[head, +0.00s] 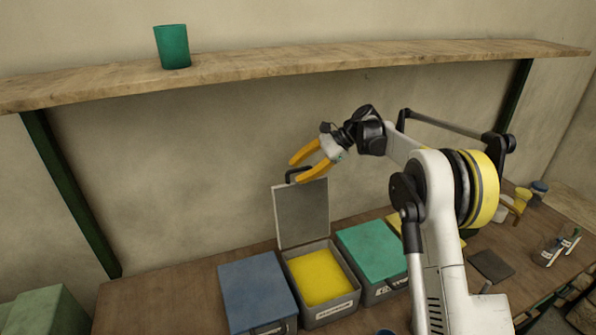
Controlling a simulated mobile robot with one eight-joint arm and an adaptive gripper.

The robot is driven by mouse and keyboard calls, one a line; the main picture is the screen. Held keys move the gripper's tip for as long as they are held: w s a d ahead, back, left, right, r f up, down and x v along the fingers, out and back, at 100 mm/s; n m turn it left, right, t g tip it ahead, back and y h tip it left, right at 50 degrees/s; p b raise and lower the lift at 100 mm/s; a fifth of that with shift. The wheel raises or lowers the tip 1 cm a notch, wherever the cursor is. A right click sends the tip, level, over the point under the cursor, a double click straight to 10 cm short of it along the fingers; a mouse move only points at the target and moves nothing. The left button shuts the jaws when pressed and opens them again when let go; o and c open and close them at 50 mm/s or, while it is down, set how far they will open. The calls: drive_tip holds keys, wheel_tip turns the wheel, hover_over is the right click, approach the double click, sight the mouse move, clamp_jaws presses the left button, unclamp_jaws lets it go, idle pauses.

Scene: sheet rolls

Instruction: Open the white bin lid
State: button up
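A grey-white bin (349,301) stands on the workbench with its lid raised. The pale lid (302,215) stands nearly upright at the bin's back edge. Yellow material (319,275) shows inside. A black handle (289,174) sits at the lid's top edge. My gripper (295,171) has two orange fingers, spread apart, at the height of this handle. Part of the handle shows in the gap between the fingers; I cannot tell whether they touch it.
A blue-lidded bin (255,288) stands left of the open bin and a green-lidded bin (371,249) right of it. A wooden shelf (330,57) with a green cup (172,46) runs above. A dark flat pad (491,265) lies at right.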

drive_tip(key=shift+s+r, duration=0.1)
drive_tip(key=shift+d+r, duration=0.1)
drive_tip(key=v, duration=1.1)
drive_tip(key=shift+d+r, duration=0.25)
drive_tip(key=shift+d, duration=0.05)
drive_tip(key=shift+s, duration=0.1)
